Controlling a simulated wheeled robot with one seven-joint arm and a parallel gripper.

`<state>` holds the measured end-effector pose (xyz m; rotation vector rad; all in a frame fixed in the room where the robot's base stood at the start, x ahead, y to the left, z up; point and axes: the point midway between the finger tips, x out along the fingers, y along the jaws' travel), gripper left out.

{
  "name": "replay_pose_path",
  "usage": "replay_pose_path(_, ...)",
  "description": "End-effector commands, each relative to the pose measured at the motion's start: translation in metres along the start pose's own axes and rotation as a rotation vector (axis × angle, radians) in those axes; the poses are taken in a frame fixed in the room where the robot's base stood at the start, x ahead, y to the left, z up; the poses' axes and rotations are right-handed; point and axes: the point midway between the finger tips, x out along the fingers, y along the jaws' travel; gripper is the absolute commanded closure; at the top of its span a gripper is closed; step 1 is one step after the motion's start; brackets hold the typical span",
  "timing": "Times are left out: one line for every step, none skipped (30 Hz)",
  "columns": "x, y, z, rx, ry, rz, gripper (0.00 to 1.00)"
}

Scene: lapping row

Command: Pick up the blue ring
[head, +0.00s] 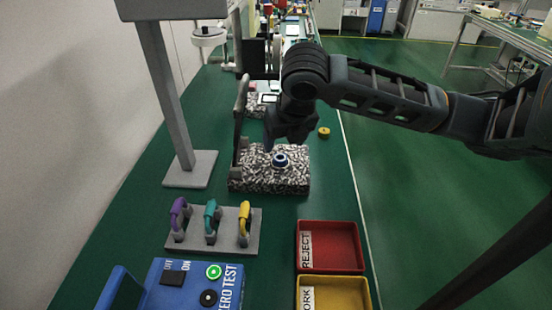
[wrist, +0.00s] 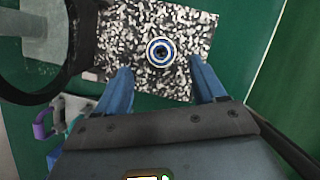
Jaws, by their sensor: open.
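The blue ring (head: 280,160) sits on a black-and-white speckled block (head: 250,180) on the green bench. In the wrist view the ring (wrist: 160,52) shows as blue and white circles with a dark centre, on the speckled block (wrist: 190,85). My gripper (head: 287,146) is above the block in the head view, close to the ring in the picture. In the wrist view my gripper's two blue fingers (wrist: 162,75) are spread apart, with the ring ahead of and between their tips. Nothing is between the fingers' inner faces.
A dark curved handle (head: 241,115) rises at the block's left side. A grey post (head: 165,100) stands further left. A rack with purple, teal and yellow handles (head: 212,230), a red tray (head: 330,225) and a yellow tray (head: 350,292) are nearer. A small yellow piece (head: 324,132) lies behind right.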

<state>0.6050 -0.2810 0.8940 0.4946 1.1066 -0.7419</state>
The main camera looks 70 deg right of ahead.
Motion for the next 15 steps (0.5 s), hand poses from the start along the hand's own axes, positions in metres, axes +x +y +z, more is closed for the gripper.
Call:
replay_pose_path(0.006,0.0,-0.001,0.002,0.001,0.001,0.3)
replay_pose_path(0.009,0.0,-0.001,0.002,0.0,0.001,0.3)
replay_pose_path(0.012,0.0,-0.001,0.002,0.001,0.001,0.3)
replay_pose_path(0.015,0.0,-0.002,0.002,0.001,0.002,0.3)
replay_pose_path(0.018,0.001,-0.002,0.002,0.001,0.002,0.3)
replay_pose_path(0.023,0.0,-0.004,0.003,0.001,0.002,0.3)
replay_pose_path(0.027,0.0,-0.005,0.004,0.002,0.002,0.3)
replay_pose_path(0.032,0.0,-0.006,0.005,0.002,0.003,0.3)
replay_pose_path(0.037,0.0,-0.007,0.005,0.002,0.002,0.3)
replay_pose_path(0.042,0.0,-0.008,0.005,0.002,0.002,0.3)
replay_pose_path(0.046,0.0,-0.007,0.003,0.001,0.002,0.3)
replay_pose_path(0.051,0.0,-0.007,0.003,0.001,0.002,0.3)
replay_pose_path(0.054,0.0,-0.007,0.003,0.001,0.002,0.3)
replay_pose_path(0.057,0.0,-0.007,0.003,0.001,0.001,0.3)
replay_pose_path(0.059,0.0,-0.007,0.002,0.0,0.001,0.3)
